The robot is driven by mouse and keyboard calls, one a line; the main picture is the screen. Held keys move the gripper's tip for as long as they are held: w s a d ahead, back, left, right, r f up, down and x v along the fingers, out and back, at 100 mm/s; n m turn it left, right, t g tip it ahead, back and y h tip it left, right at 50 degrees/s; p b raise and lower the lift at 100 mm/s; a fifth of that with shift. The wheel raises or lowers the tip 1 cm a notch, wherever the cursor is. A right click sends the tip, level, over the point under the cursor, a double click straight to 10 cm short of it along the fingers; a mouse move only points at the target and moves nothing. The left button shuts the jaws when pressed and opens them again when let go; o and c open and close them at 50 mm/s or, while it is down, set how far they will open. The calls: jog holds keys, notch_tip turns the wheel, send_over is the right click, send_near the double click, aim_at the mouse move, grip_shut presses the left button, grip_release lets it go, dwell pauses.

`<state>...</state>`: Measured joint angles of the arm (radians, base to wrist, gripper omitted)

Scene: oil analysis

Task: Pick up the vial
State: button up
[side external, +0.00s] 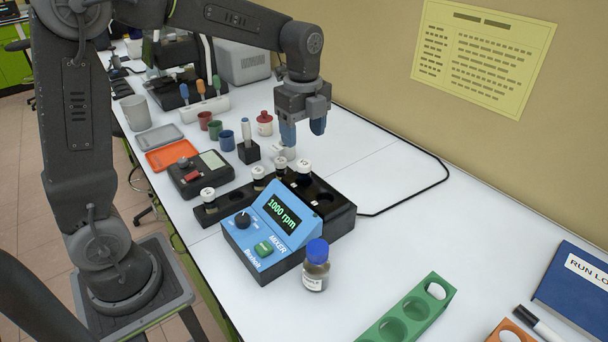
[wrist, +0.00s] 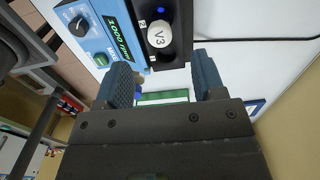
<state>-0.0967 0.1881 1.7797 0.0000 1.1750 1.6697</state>
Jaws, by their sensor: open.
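My gripper (side external: 303,132) is open and empty, pointing down above the far end of the blue mixer (side external: 268,235). A vial with a white cap marked V3 (wrist: 160,35) stands in the mixer's black block in the wrist view, a little ahead of the gap between the fingers (wrist: 164,82). In the side view, white-capped vials stand at the block's far end (side external: 304,168) and in a long black rack (side external: 230,203), one at its near left end (side external: 208,196). The vial bodies are mostly hidden by their holders.
A blue-capped bottle (side external: 316,266) stands right of the mixer. A green rack (side external: 407,318) is at the front right. A black cable (side external: 410,198) runs along the wall side. Coloured cups (side external: 226,140) and a red-capped bottle (side external: 265,124) stand behind.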

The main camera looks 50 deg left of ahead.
aim_at(304, 163)
jog(key=f, duration=0.9)
jog(key=shift+d+f, duration=0.2)
jog(key=shift+d, duration=0.05)
jog(key=c, duration=1)
